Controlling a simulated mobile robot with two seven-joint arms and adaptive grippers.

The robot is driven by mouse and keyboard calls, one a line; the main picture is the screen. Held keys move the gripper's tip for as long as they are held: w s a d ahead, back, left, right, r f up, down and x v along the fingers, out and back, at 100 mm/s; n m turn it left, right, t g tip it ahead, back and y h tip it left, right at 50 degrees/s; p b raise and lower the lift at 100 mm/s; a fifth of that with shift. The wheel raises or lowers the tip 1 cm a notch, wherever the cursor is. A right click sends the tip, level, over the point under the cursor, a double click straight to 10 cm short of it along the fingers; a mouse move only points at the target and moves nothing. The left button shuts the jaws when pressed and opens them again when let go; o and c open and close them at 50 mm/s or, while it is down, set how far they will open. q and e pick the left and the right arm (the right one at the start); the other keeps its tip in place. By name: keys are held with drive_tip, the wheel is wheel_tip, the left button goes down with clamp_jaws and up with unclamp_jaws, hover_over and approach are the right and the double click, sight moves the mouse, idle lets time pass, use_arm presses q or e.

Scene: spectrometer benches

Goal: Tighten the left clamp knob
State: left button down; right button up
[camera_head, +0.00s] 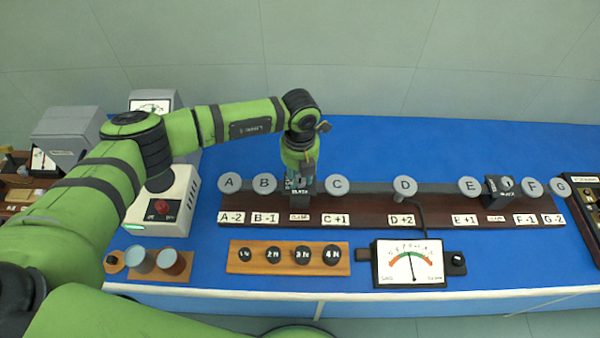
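My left gripper (301,176) points straight down over the left clamp (301,197), between disc B (264,183) and disc C (337,184). The gripper hides the left clamp's knob, and its fingers are too small and covered to tell whether they are open or shut, or touch the knob. The right clamp (493,189) is a dark block between discs E and F, with a small grey knob (506,184) on it. Both clamps sit on a long dark rail base (370,214) with white labels along its front. My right gripper is not in view.
A gauge (409,264) stands in front of the rail, joined to it by a black cable. A wooden block (290,271) holds several weights. A white box with a red knob (161,208) stands at left. Blue bench (420,150) behind the rail is clear.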

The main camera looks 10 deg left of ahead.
use_arm(q)
drive_tip(key=shift+w+m+b, duration=0.1)
drive_tip(key=shift+m+b, duration=0.2)
drive_tip(key=shift+b, duration=0.25)
drive_tip(key=shift+m+b, duration=0.4)
drive_tip(key=shift+b, duration=0.1)
drive_tip(key=m+b, duration=1.3)
drive_tip(key=b, duration=0.4)
drive_tip(key=shift+d, duration=0.2)
drive_tip(key=shift+r+m+b, duration=0.1)
drive_tip(key=shift+m+b, duration=1.5)
drive_tip(key=shift+m, duration=0.2)
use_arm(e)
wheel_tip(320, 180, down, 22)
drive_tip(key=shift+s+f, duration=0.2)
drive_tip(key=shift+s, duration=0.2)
